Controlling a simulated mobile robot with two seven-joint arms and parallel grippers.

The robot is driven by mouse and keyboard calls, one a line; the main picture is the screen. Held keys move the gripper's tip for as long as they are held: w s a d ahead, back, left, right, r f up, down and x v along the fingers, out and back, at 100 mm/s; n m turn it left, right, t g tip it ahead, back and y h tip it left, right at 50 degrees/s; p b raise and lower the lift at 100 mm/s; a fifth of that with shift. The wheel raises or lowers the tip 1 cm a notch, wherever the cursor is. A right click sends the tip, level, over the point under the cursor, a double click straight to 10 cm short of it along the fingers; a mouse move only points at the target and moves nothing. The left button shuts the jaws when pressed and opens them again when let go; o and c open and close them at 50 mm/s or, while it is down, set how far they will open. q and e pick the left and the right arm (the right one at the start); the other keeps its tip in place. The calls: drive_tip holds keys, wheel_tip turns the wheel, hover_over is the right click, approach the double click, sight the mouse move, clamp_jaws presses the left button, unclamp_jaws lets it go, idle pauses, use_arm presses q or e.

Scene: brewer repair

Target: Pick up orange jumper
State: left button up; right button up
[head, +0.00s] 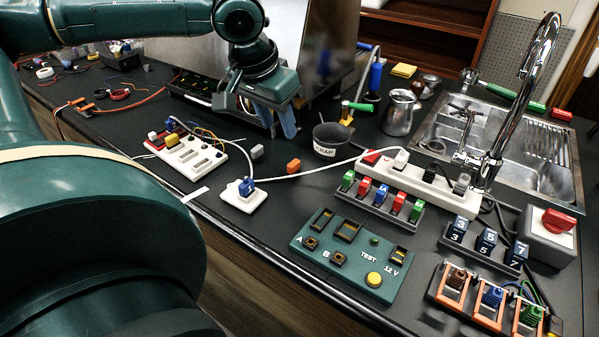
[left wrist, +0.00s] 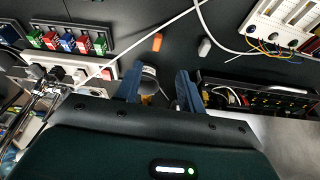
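The orange jumper (head: 293,166) is a small orange block lying on the black worktop, between the scrap cup and the white single-socket block. In the left wrist view the orange jumper (left wrist: 157,42) lies beyond the fingertips, roughly in line with the gap between them. My left gripper (head: 280,128) is above the worktop, behind and apart from the orange jumper. Its two blue fingers are spread, with nothing held between them; the left wrist view also shows this gap (left wrist: 158,84). My right gripper is in neither view.
A grey block (head: 257,152) lies left of the orange jumper. The scrap cup (head: 331,141) stands close behind it to the right. A white cable (head: 320,170) runs just in front, from the socket block (head: 243,195) to the power strip (head: 420,184). The green test board (head: 350,255) is nearer.

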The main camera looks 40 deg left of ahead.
use_arm(q)
hover_over(293, 163)
drive_tip(key=s, duration=0.2)
drive_tip(key=f, duration=0.3)
drive_tip(key=f+b, duration=0.1)
drive_tip(key=f, duration=0.1)
drive_tip(key=shift+a+f, duration=0.25)
drive_tip(key=shift+a, duration=0.05)
drive_tip(key=shift+d+b+x, duration=0.15)
drive_tip(key=shift+b+x, duration=0.1)
drive_tip(key=shift+x, duration=1.2)
drive_tip(key=shift+d+b+x, duration=0.15)
drive_tip(key=shift+b+x, duration=0.05)
drive_tip(key=shift+x, duration=1.25)
drive_tip(key=shift+c, duration=0.6)
clamp_jaws()
